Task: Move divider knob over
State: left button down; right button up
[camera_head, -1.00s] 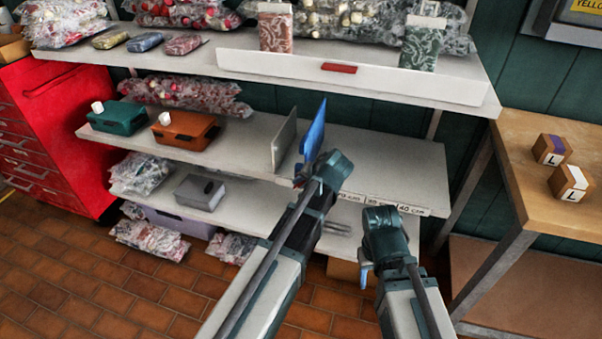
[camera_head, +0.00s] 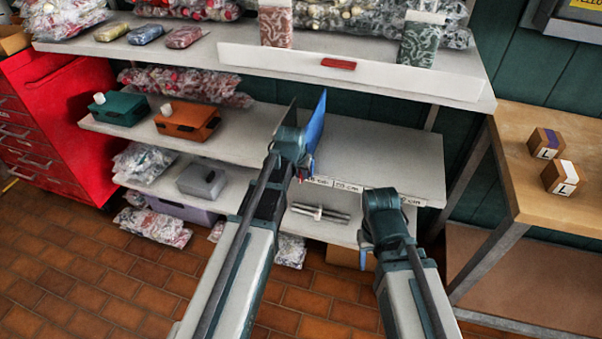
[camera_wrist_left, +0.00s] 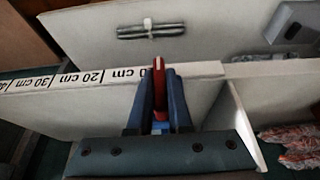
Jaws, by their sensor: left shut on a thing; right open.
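A blue divider (camera_head: 317,128) stands upright on the middle shelf, partly hidden by my left gripper. Its red knob (camera_wrist_left: 158,70) is at the shelf's front edge; only a bit of red shows in the head view. My left gripper (camera_head: 305,168) is shut on the knob, with a blue finger on each side in the left wrist view (camera_wrist_left: 160,78). A grey divider panel (camera_head: 285,118) stands just left of the blue one; it shows pale in the wrist view (camera_wrist_left: 240,115). My right gripper (camera_head: 366,255) is open and empty, low in front of the shelves.
A label strip with centimetre marks (camera_head: 347,187) runs along the shelf edge. The shelf right of the blue divider (camera_head: 385,155) is clear. Orange (camera_head: 187,121) and teal (camera_head: 120,107) boxes stand left. Metal rods (camera_head: 320,213) lie on the shelf below.

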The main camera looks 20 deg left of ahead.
dwell(0.4)
pick_arm(q)
jog(key=c, duration=0.8)
grip_release()
jog(key=shift+c, duration=0.2)
jog(key=p+v, duration=1.2)
jog(key=v, duration=0.2)
jog(key=shift+p, duration=0.4)
jog(key=shift+w+a+f, duration=0.1)
jog(key=shift+a, duration=0.05)
